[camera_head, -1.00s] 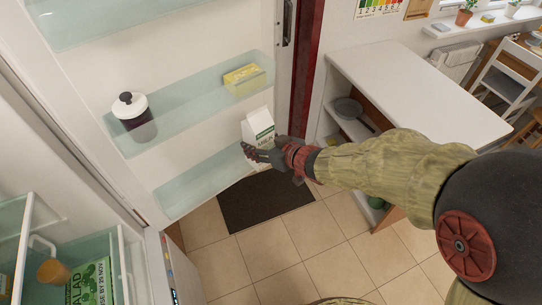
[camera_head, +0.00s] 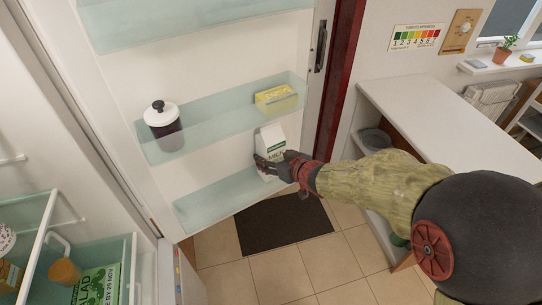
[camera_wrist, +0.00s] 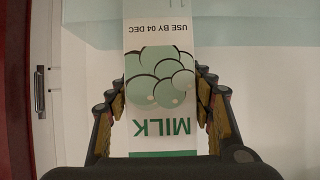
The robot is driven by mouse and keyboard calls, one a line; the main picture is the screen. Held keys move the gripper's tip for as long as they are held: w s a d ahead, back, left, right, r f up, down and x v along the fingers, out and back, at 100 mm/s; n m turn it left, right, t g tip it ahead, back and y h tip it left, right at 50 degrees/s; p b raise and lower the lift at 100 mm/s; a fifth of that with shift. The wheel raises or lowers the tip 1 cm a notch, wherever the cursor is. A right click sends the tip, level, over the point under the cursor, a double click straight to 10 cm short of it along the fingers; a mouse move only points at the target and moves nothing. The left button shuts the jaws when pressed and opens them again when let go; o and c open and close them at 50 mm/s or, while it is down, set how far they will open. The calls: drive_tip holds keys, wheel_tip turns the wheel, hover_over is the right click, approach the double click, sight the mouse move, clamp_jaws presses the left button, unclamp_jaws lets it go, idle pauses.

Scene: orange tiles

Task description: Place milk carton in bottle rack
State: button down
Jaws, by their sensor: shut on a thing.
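The white and green milk carton (camera_head: 271,140) is upright in the head view, in front of the open fridge door. My gripper (camera_head: 268,166) is shut on its lower part. In the wrist view the carton (camera_wrist: 160,75) appears upside down between my fingers (camera_wrist: 160,108), with its MILK print showing. The bottle rack, the lowest glass-sided door shelf (camera_head: 215,203), is empty to the left of the carton. The carton is at the rack's right end; whether its base is inside or in front of the rack I cannot tell.
Fridge shelves with food (camera_head: 100,285) are at lower left. A white counter (camera_head: 440,110) stands at right. A dark mat (camera_head: 282,223) lies on the floor.

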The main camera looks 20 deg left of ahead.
wheel_tip(320, 180, down, 3)
drive_tip(key=shift+f+b, duration=0.1)
drive_tip(key=shift+b, duration=0.6)
drive_tip(key=shift+w+a+f, duration=0.15)
drive_tip(key=shift+w, duration=0.05)
drive_tip(key=shift+f, duration=0.1)
drive_tip(key=c, duration=0.8)
unclamp_jaws()
drive_tip(key=shift+s+f, duration=0.1)
drive_tip(key=shift+o, duration=0.2)
